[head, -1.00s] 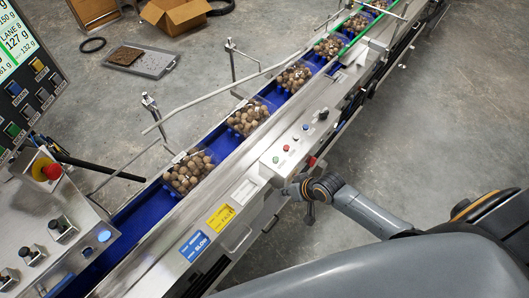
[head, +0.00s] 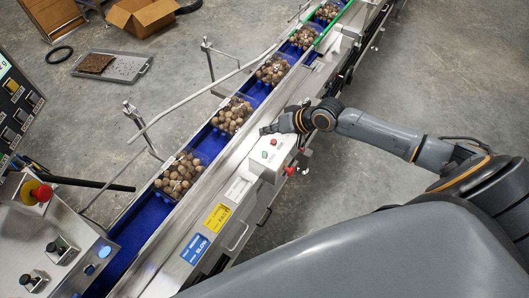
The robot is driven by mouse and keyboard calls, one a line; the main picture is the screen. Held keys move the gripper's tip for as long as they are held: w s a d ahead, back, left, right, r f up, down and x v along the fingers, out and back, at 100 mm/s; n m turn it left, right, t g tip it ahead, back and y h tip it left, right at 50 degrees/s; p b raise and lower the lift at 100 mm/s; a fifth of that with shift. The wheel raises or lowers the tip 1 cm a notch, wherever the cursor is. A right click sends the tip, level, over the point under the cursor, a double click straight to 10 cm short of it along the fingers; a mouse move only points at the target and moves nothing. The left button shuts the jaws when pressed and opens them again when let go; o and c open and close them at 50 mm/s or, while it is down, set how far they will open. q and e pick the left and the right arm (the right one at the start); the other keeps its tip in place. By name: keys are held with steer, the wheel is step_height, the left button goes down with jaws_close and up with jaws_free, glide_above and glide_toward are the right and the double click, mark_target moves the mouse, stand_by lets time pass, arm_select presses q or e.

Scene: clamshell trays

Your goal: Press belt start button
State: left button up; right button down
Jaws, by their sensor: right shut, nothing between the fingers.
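A pale control box stands on the near side rail of the belt. It carries a green button (head: 265,154) and a red button (head: 274,142); its lettering is too small to read. My right gripper (head: 264,130) is shut and empty, fingers pointing left, over the far end of the box just beyond the red button. It hides the controls at that end. I cannot tell whether it touches the box. The blue belt (head: 139,220) carries clamshell trays of brown round items, such as the nearest tray (head: 180,177). My left gripper is out of view.
A console at the left has a red emergency knob (head: 41,193) and a lit blue button (head: 104,252). Guide rods and posts (head: 136,113) line the belt's far side. A grey tray (head: 112,67) and a cardboard box (head: 145,16) lie on the floor behind. The floor at right is open.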

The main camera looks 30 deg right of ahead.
steer(key=shift+f, duration=0.15)
steer(key=b, duration=0.7)
glide_above(267, 154)
step_height(267, 154, down, 6)
steer(key=shift+f, duration=0.2)
step_height(267, 154, down, 2)
steer(key=shift+b, duration=0.6)
steer(key=shift+f, duration=0.1)
steer(key=shift+f, duration=0.1)
steer(key=shift+f, duration=0.3)
